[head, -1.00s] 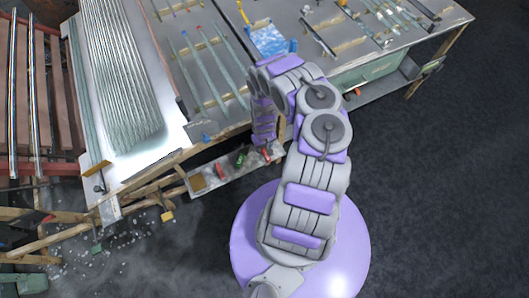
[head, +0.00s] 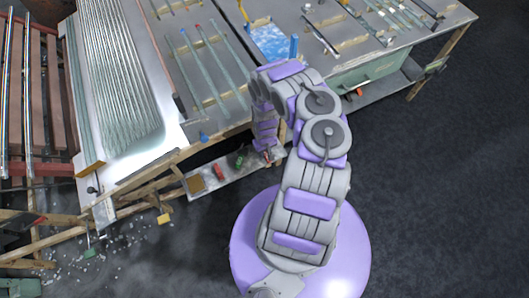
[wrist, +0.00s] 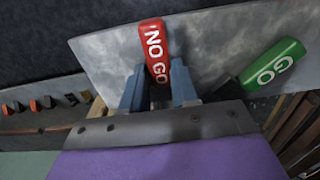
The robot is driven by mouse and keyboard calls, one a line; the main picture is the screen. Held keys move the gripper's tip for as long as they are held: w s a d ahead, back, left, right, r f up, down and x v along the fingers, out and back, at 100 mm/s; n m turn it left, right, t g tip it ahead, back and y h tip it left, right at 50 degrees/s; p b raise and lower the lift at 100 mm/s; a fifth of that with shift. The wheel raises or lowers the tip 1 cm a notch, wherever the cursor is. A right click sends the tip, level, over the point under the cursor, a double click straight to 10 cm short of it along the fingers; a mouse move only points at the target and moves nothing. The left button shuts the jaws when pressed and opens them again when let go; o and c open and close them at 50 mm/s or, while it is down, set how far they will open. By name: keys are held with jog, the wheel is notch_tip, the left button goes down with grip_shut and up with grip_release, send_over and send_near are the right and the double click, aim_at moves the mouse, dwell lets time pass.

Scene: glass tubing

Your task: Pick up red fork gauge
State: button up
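The red fork gauge (wrist: 153,45), marked "NO GO", shows in the middle of the wrist view against a grey metal surface. My gripper (wrist: 159,88) has its two blue fingers on either side of the gauge's near part. The fingers look very close to its sides, but I cannot tell whether they press on it. The gauge's near end is partly hidden by the gripper. In the head view my gripper hangs low at the shelf under the bench, with a bit of red (head: 267,157) at its tip.
A green gauge (wrist: 273,65) marked "GO" lies right of it in the wrist view. In the head view another red item (head: 218,172) lies on the low shelf (head: 205,190). The bench with glass tubes (head: 205,75) stands above. Dark floor at the right is clear.

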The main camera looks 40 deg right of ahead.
grip_shut()
jog(key=shift+r, duration=0.15)
